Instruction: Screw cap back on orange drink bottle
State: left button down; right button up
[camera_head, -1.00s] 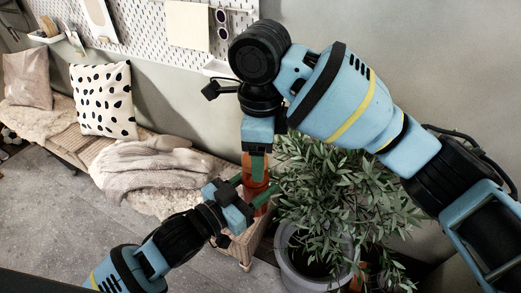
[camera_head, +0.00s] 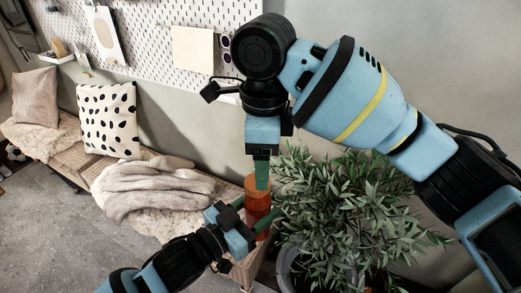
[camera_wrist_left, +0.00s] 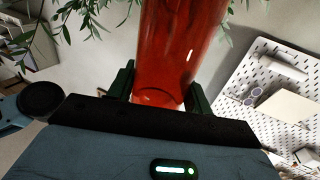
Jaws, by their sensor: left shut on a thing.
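The orange drink bottle (camera_head: 259,208) stands upright, lighter orange at its top. My left gripper (camera_head: 262,222) comes in from the lower left and is shut around the bottle's body. In the left wrist view the red-orange bottle (camera_wrist_left: 172,50) fills the space between the dark green fingers. My right gripper (camera_head: 262,174) points down from above, with a green finger in front of the bottle's top. Whether it grips the cap is hidden, and I cannot tell the cap apart from the bottle.
A leafy plant (camera_head: 350,215) in a grey pot stands close to the right of the bottle. A wicker basket (camera_head: 243,270) is below. A bench with a fur throw (camera_head: 150,190) and a spotted cushion (camera_head: 107,120) is at left. A pegboard (camera_head: 150,45) hangs behind.

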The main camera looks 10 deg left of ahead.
jog(key=n, duration=0.7)
jog(key=shift+a+r, duration=0.1)
jog(key=shift+r, duration=0.15)
jog(key=n, duration=0.6)
jog(key=shift+a+r+n, duration=0.1)
jog(key=shift+r+n, duration=0.1)
jog(key=shift+n, duration=0.1)
jog(key=n, duration=0.4)
jog(key=shift+r+n, duration=0.1)
jog(key=shift+n, duration=0.3)
jog(key=n, duration=0.3)
jog(key=shift+a+r, duration=0.1)
jog(key=shift+r, duration=0.05)
jog(key=n, duration=0.6)
jog(key=shift+a+r, duration=0.1)
jog(key=shift+r, duration=0.05)
jog(key=n, duration=0.6)
jog(key=shift+r, duration=0.2)
jog(key=n, duration=0.6)
jog(key=shift+a+r+n, duration=0.1)
jog(key=shift+r+n, duration=0.1)
jog(key=shift+n, duration=0.1)
jog(key=n, duration=0.6)
jog(key=shift+r, duration=0.15)
jog(key=n, duration=0.4)
jog(key=shift+r+n, duration=0.15)
jog(key=shift+n, duration=0.15)
jog(key=n, duration=0.3)
jog(key=shift+r, duration=0.1)
